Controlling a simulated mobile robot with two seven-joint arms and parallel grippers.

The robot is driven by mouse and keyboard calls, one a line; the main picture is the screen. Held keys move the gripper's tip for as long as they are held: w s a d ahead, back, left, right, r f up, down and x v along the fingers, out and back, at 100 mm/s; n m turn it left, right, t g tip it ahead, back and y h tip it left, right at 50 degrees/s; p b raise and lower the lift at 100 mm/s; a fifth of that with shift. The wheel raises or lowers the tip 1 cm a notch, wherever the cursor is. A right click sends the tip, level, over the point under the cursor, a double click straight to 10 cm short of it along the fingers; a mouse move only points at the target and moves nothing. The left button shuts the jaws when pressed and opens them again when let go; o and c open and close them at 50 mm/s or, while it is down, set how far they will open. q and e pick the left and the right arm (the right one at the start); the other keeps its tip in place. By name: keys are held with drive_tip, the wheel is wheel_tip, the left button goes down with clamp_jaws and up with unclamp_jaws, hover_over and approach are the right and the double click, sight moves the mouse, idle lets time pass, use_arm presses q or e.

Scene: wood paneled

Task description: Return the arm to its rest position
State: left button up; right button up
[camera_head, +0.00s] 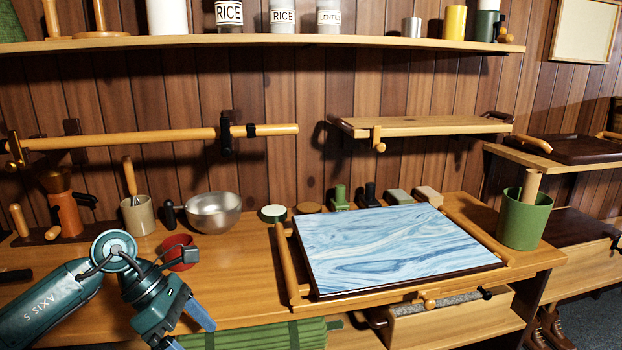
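My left arm comes in from the lower left, teal, bent at its elbow in front of the wooden counter. Its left gripper (188,326) points down at the counter's front edge, with blue fingers that look spread apart. I see nothing between the fingers. The lower finger is partly cut off by the bottom edge of the view. My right arm and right gripper are not in view.
The counter (235,268) holds a red cup (179,250) close behind my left wrist, a metal bowl (214,212), a blue marbled tray (390,248) and a green pot (524,220). A green slatted bundle (255,336) lies below the front edge. Shelves run along the wall.

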use_arm(q)
drive_tip(key=s+d+r+n+t+h+p, duration=0.1)
drive_tip(key=s+d+r+n+t+h, duration=0.15)
drive_tip(key=d+n+h, duration=0.45)
drive_tip(key=s+d+r+n+t+h+p, duration=0.1)
drive_tip(key=s+d+n+h, duration=0.3)
drive_tip(key=d, duration=0.4)
drive_tip(key=w+a+f+n+t+y+p, duration=0.1)
drive_tip(key=a+f+n+t+y, duration=0.45)
drive_tip(key=n, duration=0.75)
drive_tip(key=w+f+n+t+y+p, duration=0.15)
drive_tip(key=n+t+y, duration=0.25)
drive_tip(key=n+t, duration=0.65)
drive_tip(key=s+a+f+n+g+y, duration=0.2)
drive_tip(key=s+f+n+g, duration=0.2)
drive_tip(key=s+f+n, duration=0.2)
drive_tip(key=s+a+f+n+g+y, duration=0.2)
drive_tip(key=s+f+n+g+y, duration=0.1)
drive_tip(key=s+f+n, duration=0.3)
wheel_tip(320, 180, down, 2)
drive_tip(key=shift+s+f+n+g, duration=0.1)
drive_tip(key=shift+s+n+g, duration=0.4)
drive_tip(key=shift+n, duration=0.45)
drive_tip(key=shift+w, duration=0.15)
